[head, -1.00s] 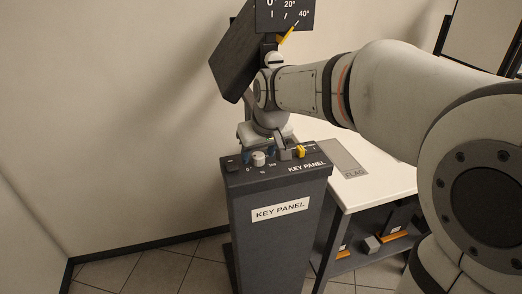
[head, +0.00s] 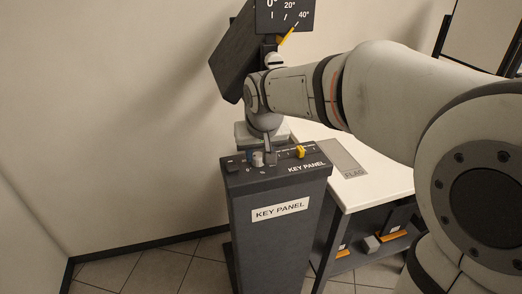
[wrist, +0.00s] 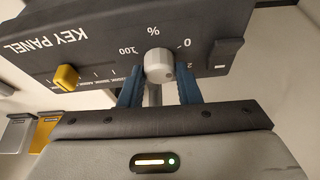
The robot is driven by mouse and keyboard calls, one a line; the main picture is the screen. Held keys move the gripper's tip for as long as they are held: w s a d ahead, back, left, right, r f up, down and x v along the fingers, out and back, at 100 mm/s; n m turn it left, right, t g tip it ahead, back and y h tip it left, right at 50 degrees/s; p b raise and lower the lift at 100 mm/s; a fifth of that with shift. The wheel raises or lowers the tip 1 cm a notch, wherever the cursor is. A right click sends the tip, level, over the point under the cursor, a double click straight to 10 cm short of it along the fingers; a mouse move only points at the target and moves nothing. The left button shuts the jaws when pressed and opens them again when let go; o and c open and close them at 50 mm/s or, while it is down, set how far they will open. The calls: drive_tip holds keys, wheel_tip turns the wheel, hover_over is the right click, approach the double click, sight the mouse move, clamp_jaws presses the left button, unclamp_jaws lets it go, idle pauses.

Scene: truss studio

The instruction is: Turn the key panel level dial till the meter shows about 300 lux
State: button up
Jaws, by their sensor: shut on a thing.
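The key panel (head: 278,212) is a dark box on a stand with a sloped control top. Its level dial, a pale round knob marked 0 to 100 %, shows in the head view (head: 257,158) and the wrist view (wrist: 159,62). In the wrist view my gripper (wrist: 159,76) has its blue fingers shut on the dial, one on each side. In the head view my gripper (head: 264,157) comes down from above and partly hides the dial. The dial's exact setting is not clear. No lux reading is visible in either view.
A yellow slider knob (head: 300,152) sits right of the dial on the panel, and a dark switch (wrist: 226,53) on its other side. A dark lamp with an angle scale (head: 285,14) stands behind. A white table (head: 376,180) with a FLAG plate is at right.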

drive_tip(key=shift+m+h, duration=0.4)
drive_tip(key=shift+m, duration=0.6)
drive_tip(key=o, duration=1)
drive_tip(key=p+v, duration=0.1)
drive_tip(key=v, duration=0.6)
drive_tip(key=shift+s+r, duration=0.2)
drive_tip(key=shift+r, duration=0.15)
